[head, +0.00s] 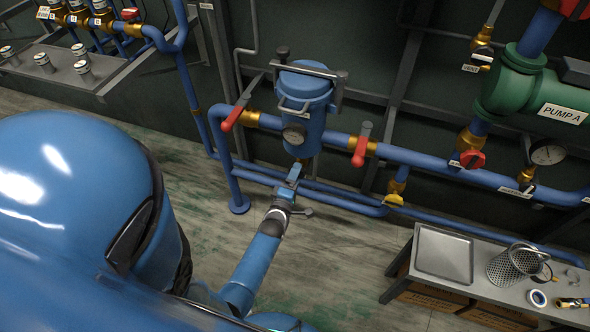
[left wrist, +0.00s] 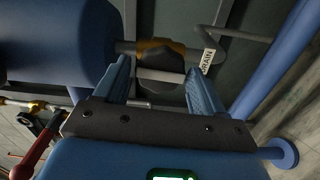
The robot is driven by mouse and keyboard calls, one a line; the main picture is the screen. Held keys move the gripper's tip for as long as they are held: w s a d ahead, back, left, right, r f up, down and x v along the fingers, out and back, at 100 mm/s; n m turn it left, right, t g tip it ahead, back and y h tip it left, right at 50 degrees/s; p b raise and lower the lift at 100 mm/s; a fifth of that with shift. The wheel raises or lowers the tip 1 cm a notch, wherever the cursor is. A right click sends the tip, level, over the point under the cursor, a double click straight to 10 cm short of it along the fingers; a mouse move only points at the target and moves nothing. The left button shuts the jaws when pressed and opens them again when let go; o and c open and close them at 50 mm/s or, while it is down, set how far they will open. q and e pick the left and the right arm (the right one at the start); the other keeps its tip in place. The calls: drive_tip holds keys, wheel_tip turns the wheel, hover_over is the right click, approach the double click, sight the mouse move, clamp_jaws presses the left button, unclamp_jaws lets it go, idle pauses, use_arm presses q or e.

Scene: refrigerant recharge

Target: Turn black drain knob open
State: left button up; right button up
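The black drain knob (left wrist: 164,60) shows in the left wrist view, with brass at its upper edge, beside a white tag reading DRAIN (left wrist: 208,62). My left gripper (left wrist: 158,72) is open, with one finger on each side of the knob in the picture. I cannot tell whether the fingers touch it. In the head view my left gripper (head: 293,172) is just below the blue strainer vessel (head: 303,110), where a little brass (head: 304,162) shows. The knob itself is not clear there. My right gripper is not in view.
Blue pipes (head: 420,158) run along the wall, with red-handled valves (head: 361,145) on both sides of the vessel. A bench with a tray (head: 443,254) and a mesh basket (head: 506,268) stands at lower right. Open floor lies between.

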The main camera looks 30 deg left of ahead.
use_arm(q)
drive_tip(key=shift+o, duration=0.7)
drive_tip(key=p+v, duration=0.2)
drive_tip(key=v, duration=0.5)
idle(0.4)
